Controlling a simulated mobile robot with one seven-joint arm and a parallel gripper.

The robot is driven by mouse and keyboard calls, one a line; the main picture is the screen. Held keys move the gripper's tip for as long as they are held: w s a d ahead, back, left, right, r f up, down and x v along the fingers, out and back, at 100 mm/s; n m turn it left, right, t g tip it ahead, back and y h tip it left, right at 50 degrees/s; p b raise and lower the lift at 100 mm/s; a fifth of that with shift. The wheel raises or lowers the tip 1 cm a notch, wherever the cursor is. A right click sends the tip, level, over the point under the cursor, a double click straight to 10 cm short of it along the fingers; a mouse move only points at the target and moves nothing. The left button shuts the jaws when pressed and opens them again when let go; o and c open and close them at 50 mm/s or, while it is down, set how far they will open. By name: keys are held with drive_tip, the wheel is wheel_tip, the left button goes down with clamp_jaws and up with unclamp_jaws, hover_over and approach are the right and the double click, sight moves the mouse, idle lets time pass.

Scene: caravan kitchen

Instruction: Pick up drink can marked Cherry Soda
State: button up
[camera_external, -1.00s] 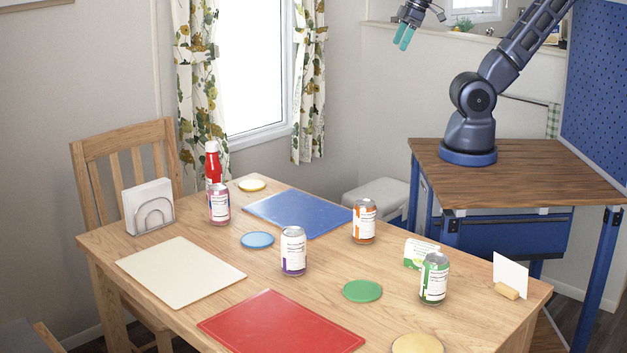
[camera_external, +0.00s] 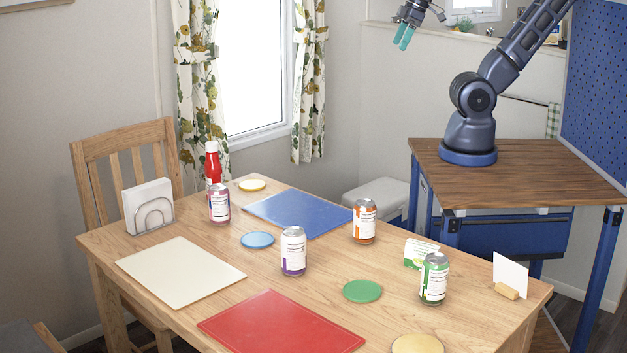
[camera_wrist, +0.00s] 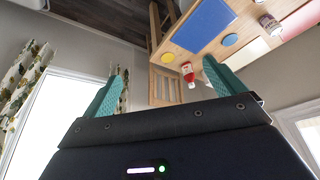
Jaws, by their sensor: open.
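Several drink cans stand upright on the wooden table (camera_external: 330,272). A can with a pink and purple label (camera_external: 219,204) stands at the back left, by the red bottle. A purple-labelled can (camera_external: 293,252) is in the middle, an orange one (camera_external: 364,222) is behind it to the right, and a green one (camera_external: 434,279) is at the right. Their print is too small to read, so I cannot tell which is Cherry Soda. My gripper (camera_external: 404,37) is open and empty, high above and beyond the table. Its teal fingers show spread in the wrist view (camera_wrist: 165,72), with one can (camera_wrist: 269,25) far off.
A red bottle (camera_external: 212,163) and a napkin holder (camera_external: 150,208) stand at the table's left. Blue (camera_external: 298,213), cream (camera_external: 180,271) and red (camera_external: 280,325) mats and several coasters lie flat. A card holder (camera_external: 508,291) and a small green-and-white card (camera_external: 419,252) stand near the green can.

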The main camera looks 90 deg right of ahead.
drive_tip(key=shift+c, duration=1)
